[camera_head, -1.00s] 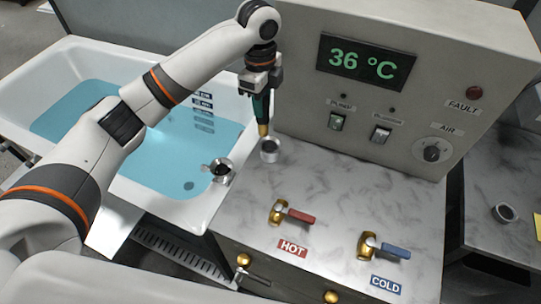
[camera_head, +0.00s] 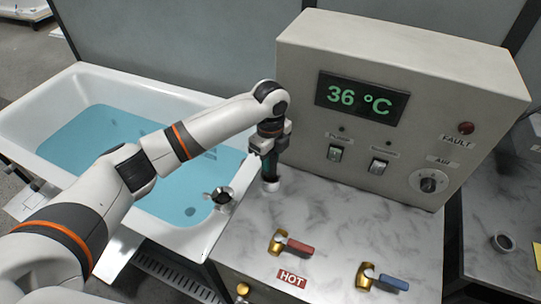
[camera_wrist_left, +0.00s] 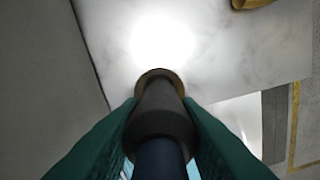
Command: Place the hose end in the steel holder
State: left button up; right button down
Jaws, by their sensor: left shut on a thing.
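My left gripper (camera_head: 269,168) points down at the back left of the marble counter. Its green fingers (camera_wrist_left: 110,145) are shut on the dark hose end (camera_wrist_left: 160,112), which also shows a brass-coloured rim at its far end in the wrist view. The small round steel holder (camera_head: 271,185) stands on the counter directly below the fingers in the head view. The brass tip is hidden in the head view, at or inside the holder's mouth; I cannot tell how deep it sits. The holder is not clear in the wrist view because of glare. My right gripper is not in view.
The control panel (camera_head: 400,105) stands right behind the gripper. A bathtub (camera_head: 70,85) with blue water lies to the left, with a metal fitting (camera_head: 220,196) on its rim. Red (camera_head: 298,247) and blue (camera_head: 393,282) valve handles stand on the counter's front.

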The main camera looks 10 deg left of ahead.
pick_arm(q)
jog(key=shift+f, duration=0.2)
jog(key=o, duration=1.1)
jog(key=shift+c, duration=0.2)
jog(key=shift+r, duration=0.5)
notch_tip(320, 180, up, 11)
jog(key=b, duration=0.3)
jog(key=shift+r, duration=0.15)
